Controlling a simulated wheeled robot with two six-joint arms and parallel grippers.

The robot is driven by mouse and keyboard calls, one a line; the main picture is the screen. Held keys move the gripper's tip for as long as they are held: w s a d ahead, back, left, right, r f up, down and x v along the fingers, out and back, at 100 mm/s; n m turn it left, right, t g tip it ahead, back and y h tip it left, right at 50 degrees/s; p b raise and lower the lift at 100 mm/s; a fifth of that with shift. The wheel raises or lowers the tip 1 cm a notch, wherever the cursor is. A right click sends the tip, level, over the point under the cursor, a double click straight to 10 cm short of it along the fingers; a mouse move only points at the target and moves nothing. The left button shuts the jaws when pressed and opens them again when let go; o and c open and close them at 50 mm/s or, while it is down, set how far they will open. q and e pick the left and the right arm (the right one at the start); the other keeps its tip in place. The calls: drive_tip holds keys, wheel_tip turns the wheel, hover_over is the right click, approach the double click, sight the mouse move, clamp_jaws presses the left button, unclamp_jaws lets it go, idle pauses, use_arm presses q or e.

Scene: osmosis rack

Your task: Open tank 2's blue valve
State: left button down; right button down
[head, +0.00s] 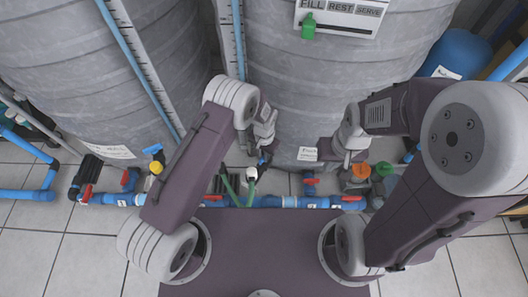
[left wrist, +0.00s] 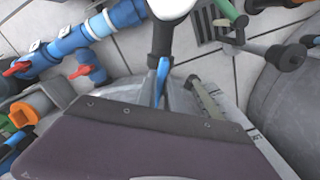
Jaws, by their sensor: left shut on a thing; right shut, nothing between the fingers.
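My left gripper (head: 264,150) is low in front of the large grey tank (head: 320,80) in the middle of the head view. It is shut on a small blue valve handle (head: 263,162). In the left wrist view the blue handle (left wrist: 162,72) shows between the fingers (left wrist: 172,92), next to a black and white fitting (left wrist: 165,35). The fingers hide part of the handle. My right gripper (head: 346,156) is shut and empty, to the right, near a white tag on the tank base. The tank labels are too small to read.
Blue pipes (head: 290,201) with red-handled valves run along the floor. Another blue handle (head: 153,149) stands by the left tank (head: 110,75). Orange (head: 361,170) and green (head: 384,168) knobs sit at right. A FILL, REST, SERVE panel (head: 340,15) has a green marker under FILL.

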use_arm(q)
drive_tip(key=shift+r+n+p, duration=0.1)
drive_tip(key=shift+n+p, duration=0.3)
drive_tip(key=shift+n, duration=0.6)
drive_tip(key=c, duration=1.5)
unclamp_jaws()
drive_tip(key=shift+o, duration=0.2)
wheel_tip(320, 180, up, 8)
drive_tip(key=p, duration=0.5)
drive_tip(key=shift+r+p, duration=0.15)
drive_tip(key=shift+p, duration=0.15)
drive_tip(key=shift+r, duration=0.3)
drive_tip(key=shift+r, duration=0.1)
